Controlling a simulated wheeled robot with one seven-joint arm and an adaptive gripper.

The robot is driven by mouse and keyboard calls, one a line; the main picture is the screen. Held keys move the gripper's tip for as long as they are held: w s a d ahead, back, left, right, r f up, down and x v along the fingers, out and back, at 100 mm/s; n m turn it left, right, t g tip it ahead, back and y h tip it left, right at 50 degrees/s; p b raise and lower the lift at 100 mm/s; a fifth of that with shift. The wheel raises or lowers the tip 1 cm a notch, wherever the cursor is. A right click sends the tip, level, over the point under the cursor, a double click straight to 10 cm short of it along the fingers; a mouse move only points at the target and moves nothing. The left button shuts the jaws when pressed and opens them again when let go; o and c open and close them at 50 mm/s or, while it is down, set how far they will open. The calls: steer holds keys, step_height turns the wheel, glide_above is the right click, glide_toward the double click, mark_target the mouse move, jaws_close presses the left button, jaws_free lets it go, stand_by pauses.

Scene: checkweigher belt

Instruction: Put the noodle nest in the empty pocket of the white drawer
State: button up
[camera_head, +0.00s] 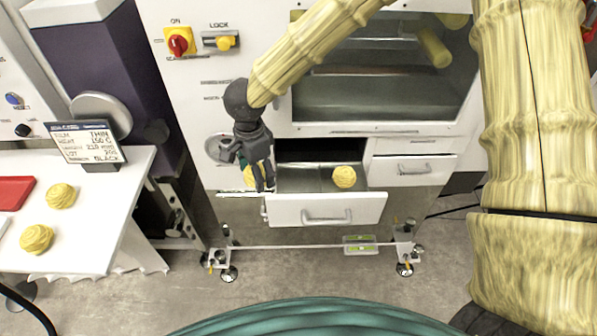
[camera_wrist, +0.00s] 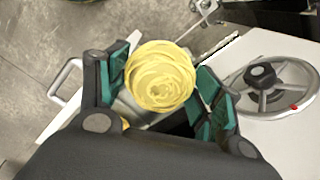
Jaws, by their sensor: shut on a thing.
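My gripper (camera_head: 258,180) points down at the left end of the open white drawer (camera_head: 330,209). It is shut on a yellow noodle nest (camera_wrist: 160,77), which sits between the green finger pads in the wrist view. In the head view this nest (camera_head: 249,176) is partly hidden behind the fingers. Another noodle nest (camera_head: 344,177) lies in the right part of the drawer. The drawer's left part is largely covered by my gripper, and I cannot tell how high the held nest is above it.
Two more nests (camera_head: 60,196) (camera_head: 37,239) lie on the white table at left, near a red tray (camera_head: 14,192) and a label sign (camera_head: 86,143). A closed drawer (camera_head: 412,169) is right of the open one. A handwheel (camera_wrist: 275,86) shows beside my gripper.

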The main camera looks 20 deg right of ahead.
steer(key=w+d, duration=0.3)
steer(key=p, duration=0.5)
glide_above(298, 182)
step_height(298, 182, down, 8)
steer(key=shift+a+f, duration=0.1)
steer(key=shift+f, duration=0.05)
steer(key=shift+f+p, duration=0.5)
steer(key=shift+f, duration=0.95)
steer(key=shift+w+f+p, duration=0.1)
steer(key=shift+f+p, duration=0.3)
steer(key=shift+f, duration=0.2)
steer(key=shift+f, duration=0.15)
steer(key=o, duration=1.1)
steer(key=shift+c, duration=0.2)
